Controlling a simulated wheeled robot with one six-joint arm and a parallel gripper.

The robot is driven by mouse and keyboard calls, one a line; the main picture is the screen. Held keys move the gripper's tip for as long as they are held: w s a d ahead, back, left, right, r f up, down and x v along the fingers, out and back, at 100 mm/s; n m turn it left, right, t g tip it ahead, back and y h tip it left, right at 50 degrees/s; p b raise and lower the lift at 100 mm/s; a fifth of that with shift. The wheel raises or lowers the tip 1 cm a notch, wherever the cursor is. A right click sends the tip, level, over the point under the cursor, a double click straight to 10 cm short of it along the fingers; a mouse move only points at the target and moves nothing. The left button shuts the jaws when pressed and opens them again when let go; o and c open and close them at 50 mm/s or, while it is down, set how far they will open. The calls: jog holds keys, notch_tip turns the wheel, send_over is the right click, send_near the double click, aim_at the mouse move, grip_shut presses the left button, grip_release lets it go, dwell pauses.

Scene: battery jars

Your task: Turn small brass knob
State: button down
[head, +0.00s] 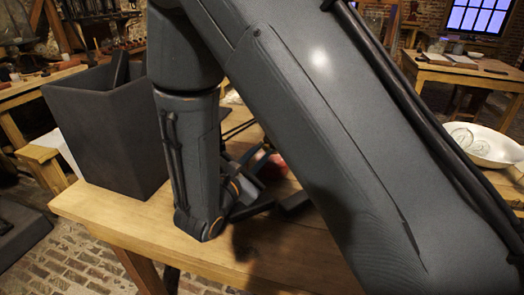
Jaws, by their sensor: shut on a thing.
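My gripper (262,187) is low over the wooden table, just right of my wrist, and is partly hidden by my own arm links. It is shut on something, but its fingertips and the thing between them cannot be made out. I cannot pick out the small brass knob in the head view. A red rounded thing (274,166) shows just behind the gripper, partly covered by it.
The wooden table (120,215) has a dark open-topped box (105,145) at its left. A white bowl (488,146) with clear glass pieces stands at the right. Another table (465,75) is behind at the right. My arm blocks much of the middle.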

jog(key=shift+f+n, duration=0.1)
jog(key=shift+n, duration=0.3)
jog(key=c, duration=1.7)
grip_release()
jog(key=shift+o, duration=0.2)
jog(key=v, duration=0.8)
jog(key=shift+b, duration=0.35)
jog(key=shift+d, duration=0.1)
